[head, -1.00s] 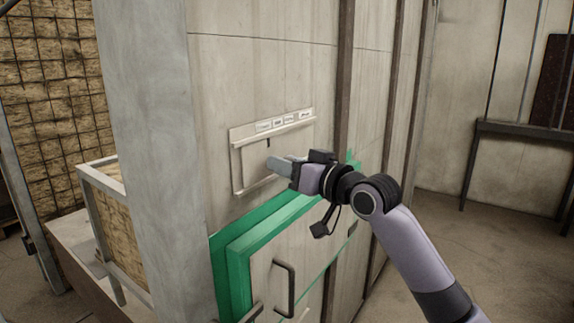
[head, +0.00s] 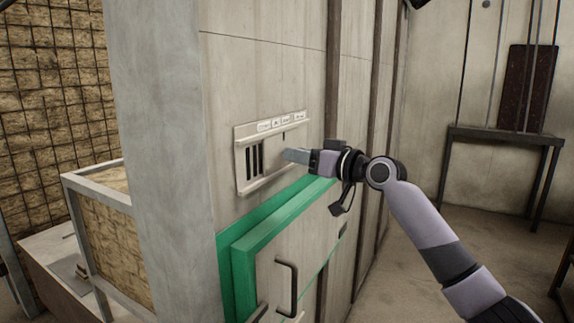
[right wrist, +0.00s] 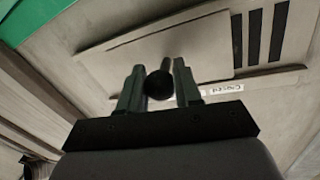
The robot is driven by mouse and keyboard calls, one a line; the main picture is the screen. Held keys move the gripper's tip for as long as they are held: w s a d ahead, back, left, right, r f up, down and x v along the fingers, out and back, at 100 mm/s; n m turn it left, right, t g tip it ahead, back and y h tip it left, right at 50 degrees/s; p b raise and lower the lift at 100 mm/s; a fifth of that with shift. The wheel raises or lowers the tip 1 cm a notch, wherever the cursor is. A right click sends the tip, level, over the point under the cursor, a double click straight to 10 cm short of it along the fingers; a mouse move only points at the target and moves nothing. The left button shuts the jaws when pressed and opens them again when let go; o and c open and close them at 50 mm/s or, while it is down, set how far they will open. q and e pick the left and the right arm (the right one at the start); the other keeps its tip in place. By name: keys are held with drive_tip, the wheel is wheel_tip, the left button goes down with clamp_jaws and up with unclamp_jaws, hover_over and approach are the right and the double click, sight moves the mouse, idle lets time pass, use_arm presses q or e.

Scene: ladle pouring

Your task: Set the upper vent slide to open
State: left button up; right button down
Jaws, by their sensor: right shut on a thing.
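The upper vent (head: 240,181) is a pale framed unit on the grey wall, above the green-framed door. Its flat slide plate (head: 275,152) sits toward the right of the frame, and several dark slots (head: 255,159) show uncovered on the left. The slots also show in the right wrist view (right wrist: 255,38). My right gripper (head: 286,155) is at the slide plate. In the right wrist view its fingers (right wrist: 160,85) are shut on a dark round knob (right wrist: 159,84) in front of the plate. My left gripper is not in view.
Small labels (head: 283,120) run along the top of the vent. Below is a door with a green frame (head: 245,240) and a dark handle (head: 287,287). A caged straw-coloured block (head: 110,235) stands at left, and a dark table (head: 500,135) at back right.

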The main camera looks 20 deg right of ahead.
drive_tip(key=shift+w+d+f, duration=0.1)
drive_tip(key=shift+w+d, duration=0.55)
drive_tip(key=shift+d, duration=0.3)
drive_tip(key=c, duration=0.8)
unclamp_jaws()
drive_tip(key=shift+w+d, duration=0.1)
drive_tip(key=b+v, duration=0.2)
drive_tip(key=v, duration=0.5)
